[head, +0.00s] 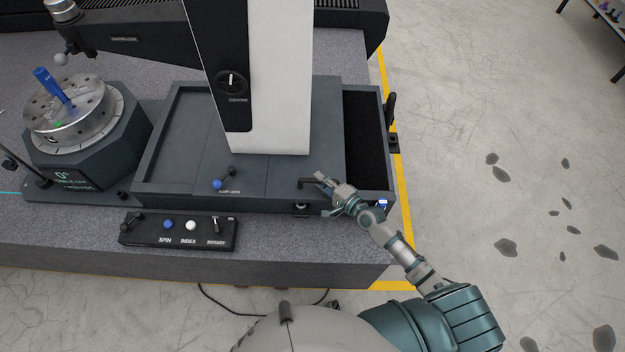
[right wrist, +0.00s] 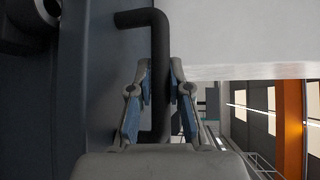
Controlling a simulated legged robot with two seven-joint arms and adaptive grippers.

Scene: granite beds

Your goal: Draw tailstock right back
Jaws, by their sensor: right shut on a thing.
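A tall white and black column (head: 268,80) stands on a dark grey plate (head: 205,150) within a dark grey tray-like frame (head: 165,125). I cannot tell from a label which part is the tailstock. A black bent handle (head: 309,182) sticks out at the plate's front right edge. My right gripper (head: 327,183) is at this handle. In the right wrist view the fingers (right wrist: 157,95) lie on both sides of the black bar (right wrist: 160,60) and are shut on it. My left gripper is not in view.
A round rotary table (head: 65,110) with a blue-handled piece is at left. A control box (head: 178,232) with buttons and levers lies in front. A small lever with a blue knob (head: 218,184) is on the plate. A black open strip (head: 363,130) is right of the plate.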

